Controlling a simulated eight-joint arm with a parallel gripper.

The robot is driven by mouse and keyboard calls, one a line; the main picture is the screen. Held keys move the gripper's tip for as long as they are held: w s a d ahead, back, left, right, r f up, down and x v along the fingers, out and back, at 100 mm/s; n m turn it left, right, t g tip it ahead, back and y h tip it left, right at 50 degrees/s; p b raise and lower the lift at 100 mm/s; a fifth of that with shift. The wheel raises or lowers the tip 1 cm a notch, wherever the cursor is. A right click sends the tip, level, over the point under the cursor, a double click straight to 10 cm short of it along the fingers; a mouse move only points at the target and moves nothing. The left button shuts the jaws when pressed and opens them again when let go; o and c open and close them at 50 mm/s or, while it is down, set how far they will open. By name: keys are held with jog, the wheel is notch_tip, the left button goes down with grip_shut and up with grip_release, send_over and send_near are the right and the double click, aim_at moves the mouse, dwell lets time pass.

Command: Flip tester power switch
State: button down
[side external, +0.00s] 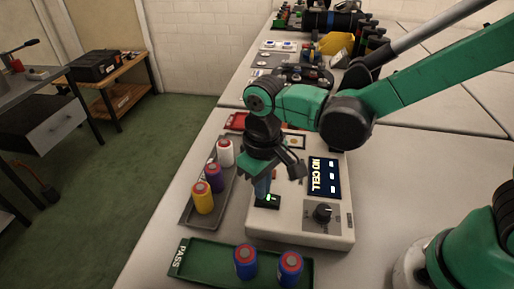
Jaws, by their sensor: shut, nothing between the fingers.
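The tester (285,228) is a pale box on the white table, with a lit display (325,177) reading "NO CELL" and a dark knob (323,213). Its power switch appears to be the black plate with a green light (268,200) near the left front of the top. My gripper (262,190) points down over this plate, shut and empty, with its bluish tip just behind the green light. I cannot tell whether the tip touches the switch. My gripper and wrist hide part of the tester's left top.
A grey tray (190,220) left of the tester holds white, purple and yellow cells. A green tray marked PASS (205,262) in front holds two blue cells (245,262). A red tray (236,121) lies behind.

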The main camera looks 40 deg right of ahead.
jog(key=shift+f, duration=0.3)
jog(key=shift+r, duration=3.55)
jog(key=s+d+m+t, duration=0.1)
jog(key=d+t, duration=0.2)
jog(key=d, duration=0.4)
jog(key=s+d+r+m+t, duration=0.1)
jog(key=d+m+t, duration=0.1)
jog(key=d+t, duration=0.2)
jog(key=d, duration=0.2)
jog(key=shift+d+r, duration=0.3)
jog(key=shift+d, duration=0.05)
jog(key=shift+s, duration=0.1)
